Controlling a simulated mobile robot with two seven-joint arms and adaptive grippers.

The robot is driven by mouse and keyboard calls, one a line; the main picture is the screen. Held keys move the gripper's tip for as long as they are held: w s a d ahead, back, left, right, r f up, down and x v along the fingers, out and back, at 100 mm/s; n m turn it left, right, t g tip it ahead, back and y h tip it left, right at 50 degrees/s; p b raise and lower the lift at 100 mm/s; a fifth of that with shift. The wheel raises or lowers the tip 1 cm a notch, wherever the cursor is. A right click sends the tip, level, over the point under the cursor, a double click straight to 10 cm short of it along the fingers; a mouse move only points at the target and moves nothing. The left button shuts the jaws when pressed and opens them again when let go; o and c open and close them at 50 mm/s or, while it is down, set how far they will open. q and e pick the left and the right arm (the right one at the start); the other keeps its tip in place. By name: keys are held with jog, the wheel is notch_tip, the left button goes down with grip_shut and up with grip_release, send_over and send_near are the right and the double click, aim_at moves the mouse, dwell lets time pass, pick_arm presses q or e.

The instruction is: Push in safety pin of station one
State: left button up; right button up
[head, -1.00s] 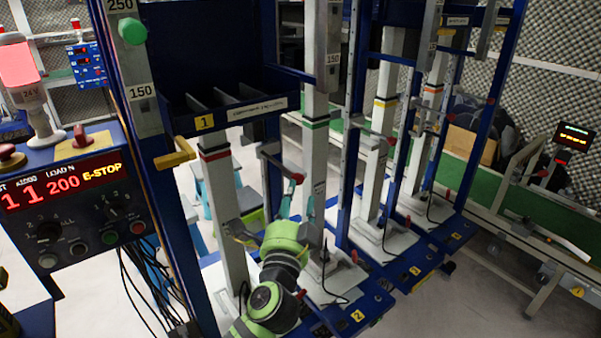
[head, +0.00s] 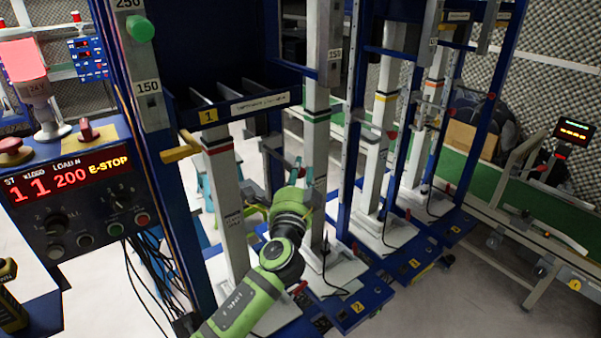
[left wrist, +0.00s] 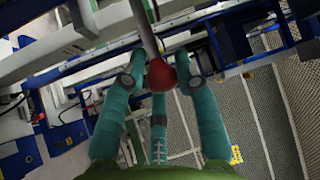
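A red ball knob (left wrist: 161,75) on a grey rod shows in the left wrist view; I cannot confirm that it is the safety pin. My left gripper (left wrist: 156,80) has its teal fingers spread, with the knob between the outer fingertips and nearer the right one. Contact is unclear. In the head view the left gripper (head: 302,174) is beyond the white column (head: 229,210) of station one, and my green wrist hides part of that area. The station one label (head: 209,116) is yellow. My right gripper is not in view.
A control panel (head: 75,200) with a lit E-STOP display stands at the left. A yellow handle (head: 180,152) sticks out from the blue front post (head: 165,200). More blue frames and white columns stand close on the right. Black cables hang below the panel.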

aim_at(278, 154)
pick_arm(q)
jog(key=w+a+b, duration=0.1)
jog(key=w, duration=0.1)
jog(key=w+a+b, duration=0.1)
jog(key=w+a, duration=0.1)
jog(key=w+a+b, duration=0.1)
jog(key=w+a, duration=0.1)
jog(key=w, duration=0.1)
jog(key=shift+r, duration=0.2)
grip_shut()
jog(key=shift+r, duration=0.3)
jog(key=o, duration=1)
grip_release()
jog(key=shift+w+f, duration=0.15)
jog(key=shift+a, duration=0.1)
jog(key=shift+f, duration=0.1)
